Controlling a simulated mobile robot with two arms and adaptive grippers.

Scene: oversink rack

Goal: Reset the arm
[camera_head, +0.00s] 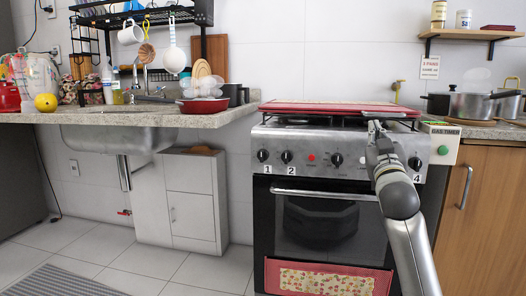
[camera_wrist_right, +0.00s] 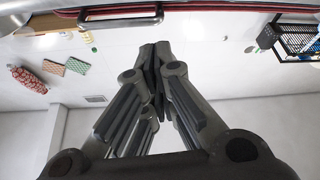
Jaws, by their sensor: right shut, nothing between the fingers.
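My right arm comes up from the lower right in the head view. Its gripper (camera_head: 375,128) is in front of the stove's control panel, near the knobs at the right, and seems to hold nothing. In the right wrist view the fingers of the right gripper (camera_wrist_right: 156,52) meet at their tips, with nothing between them. The stove (camera_head: 330,190) stands behind the arm, with its oven door closed. Whether the gripper touches the panel cannot be told. My left gripper is in neither view.
A red cover (camera_head: 335,108) lies on the stove top. To the left is a stone counter (camera_head: 140,117) with a sink, a red bowl (camera_head: 204,105) and a black oversink rack (camera_head: 140,17). Pots (camera_head: 470,105) stand at the right. The floor at the left is mostly clear.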

